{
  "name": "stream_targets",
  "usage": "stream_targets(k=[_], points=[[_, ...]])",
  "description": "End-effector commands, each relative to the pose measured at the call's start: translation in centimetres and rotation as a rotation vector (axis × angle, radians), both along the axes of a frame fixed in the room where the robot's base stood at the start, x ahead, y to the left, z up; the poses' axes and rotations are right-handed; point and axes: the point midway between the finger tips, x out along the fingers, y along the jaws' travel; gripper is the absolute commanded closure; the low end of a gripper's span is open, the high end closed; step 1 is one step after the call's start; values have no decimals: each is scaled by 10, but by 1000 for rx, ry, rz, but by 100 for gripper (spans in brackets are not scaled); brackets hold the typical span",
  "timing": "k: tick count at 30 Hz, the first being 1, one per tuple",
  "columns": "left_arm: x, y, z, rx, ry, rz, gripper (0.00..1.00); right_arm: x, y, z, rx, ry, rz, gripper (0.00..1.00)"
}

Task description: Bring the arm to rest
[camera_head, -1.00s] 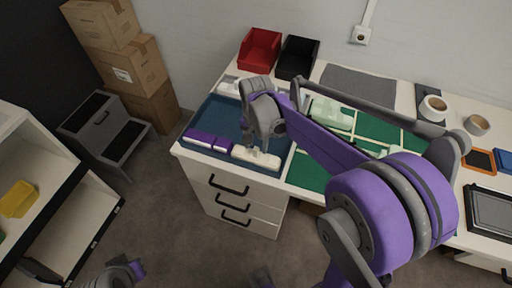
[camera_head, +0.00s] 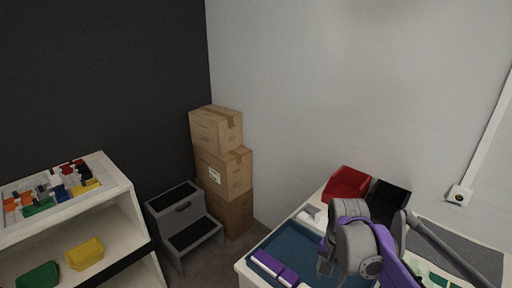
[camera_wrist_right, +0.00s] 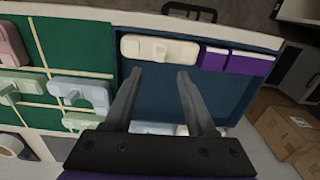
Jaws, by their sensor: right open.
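My right gripper (camera_wrist_right: 159,76) is open and empty in the right wrist view. Its two grey fingers point over a blue tray (camera_wrist_right: 278,45), with bare tray floor below and between them. In the head view my right arm comes in from the lower right, and the wrist hangs over the same blue tray (camera_head: 258,243); the fingertips are hard to make out there. My left gripper is in neither current view.
The tray holds purple-and-white boxes (camera_head: 272,268) and a cream piece (camera_wrist_right: 158,48). Red (camera_head: 347,184) and black (camera_head: 387,197) bins stand behind it. Stacked cartons (camera_head: 222,172), a grey step stool (camera_head: 183,223) and a white shelf (camera_head: 125,215) are at left.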

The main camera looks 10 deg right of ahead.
Motion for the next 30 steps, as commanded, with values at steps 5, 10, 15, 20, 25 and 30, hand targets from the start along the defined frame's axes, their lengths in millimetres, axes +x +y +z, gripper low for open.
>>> stream_targets(k=[5, 10, 15, 20, 25, 30], points=[[2, 0, 9, 0, -4, 0, 100, -40, 22, 3, -25, -106, 199, 44], [5, 0, 19, 0, -9, 0, 100, -91, 44, -7, -82, -248, 466, 44], [7, 0, 27, 0, -13, 0, 100, -129, 57, -26, -148, -360, 680, 44], [8, 0, 30, 0, -15, 0, 100, -146, 63, -38, -189, -414, 788, 44], [8, 0, 30, 0, -15, 0, 100, -150, 64, -42, -201, -427, 816, 44], [8, 0, 30, 0, -15, 0, 100, -149, 64, -42, -200, -427, 814, 50]])
